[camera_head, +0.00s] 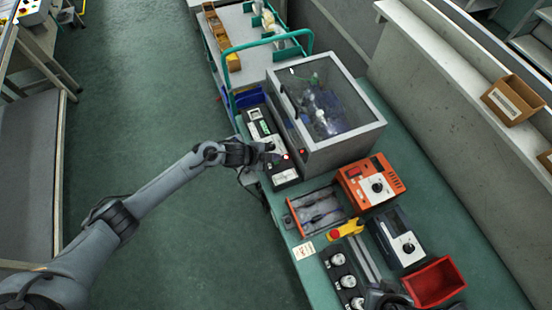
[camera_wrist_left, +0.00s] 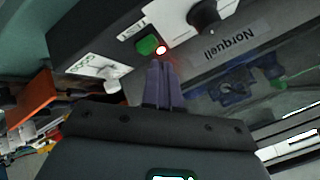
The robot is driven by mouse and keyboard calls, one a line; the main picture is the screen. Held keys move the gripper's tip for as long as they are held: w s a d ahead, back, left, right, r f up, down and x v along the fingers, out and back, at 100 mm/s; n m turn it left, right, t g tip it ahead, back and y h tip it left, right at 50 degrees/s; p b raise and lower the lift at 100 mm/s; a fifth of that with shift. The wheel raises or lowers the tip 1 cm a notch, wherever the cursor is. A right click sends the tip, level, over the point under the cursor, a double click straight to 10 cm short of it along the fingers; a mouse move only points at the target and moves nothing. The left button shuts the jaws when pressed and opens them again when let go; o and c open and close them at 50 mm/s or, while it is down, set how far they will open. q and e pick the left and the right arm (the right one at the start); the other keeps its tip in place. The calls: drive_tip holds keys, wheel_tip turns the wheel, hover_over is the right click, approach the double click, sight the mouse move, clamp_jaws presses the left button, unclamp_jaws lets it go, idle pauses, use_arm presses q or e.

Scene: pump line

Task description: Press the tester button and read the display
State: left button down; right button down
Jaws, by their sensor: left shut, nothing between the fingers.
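The tester (camera_head: 330,110) is a grey box with a clear window, holding a bluish pump part, at the upper middle of the head view. My left gripper (camera_head: 277,157) is shut and empty. Its fingertips (camera_wrist_left: 163,66) point at the panel just below the lamp and button; contact cannot be told. A white label or display (camera_wrist_left: 92,67) has dark characters, not clearly readable.
An orange instrument (camera_head: 371,182), a dark unit with a knob (camera_head: 401,238), a red bin (camera_head: 434,282) and a tray (camera_head: 317,210) share the green bench. A dark shape, probably my right gripper (camera_head: 387,298), shows at the bottom edge. The floor left of the bench is clear.

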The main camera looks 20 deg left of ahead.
sight(274, 163)
use_arm(q)
drive_tip(key=shift+r, duration=0.15)
drive_tip(key=shift+r+p, duration=0.7)
wheel_tip(274, 163, up, 4)
drive_tip(key=p, duration=0.3)
drive_tip(key=shift+f, duration=0.2)
drive_tip(key=shift+d, duration=0.1)
drive_tip(key=s+d+r+n+y, duration=0.2)
drive_tip(key=s+d+n, duration=0.3)
drive_tip(key=s, duration=0.4)
drive_tip(key=s+a+r+n+g+y, duration=0.1)
drive_tip(key=s+a+r+n, duration=0.15)
drive_tip(key=s, duration=0.45)
drive_tip(key=s+a+r+n+g+y, duration=0.1)
drive_tip(key=s+a+r+n+y, duration=0.2)
drive_tip(key=s, duration=0.4)
drive_tip(key=s+a+r+n+g, duration=0.1)
drive_tip(key=s+a+r+n, duration=0.15)
drive_tip(key=s+n, duration=0.35)
wheel_tip(274, 163, up, 14)
drive_tip(key=s+a+m+p, duration=0.1)
drive_tip(key=p, duration=1.3)
drive_tip(key=shift+s+f+p, duration=0.15)
drive_tip(key=shift+s+p, duration=0.1)
drive_tip(key=shift+p, duration=0.1)
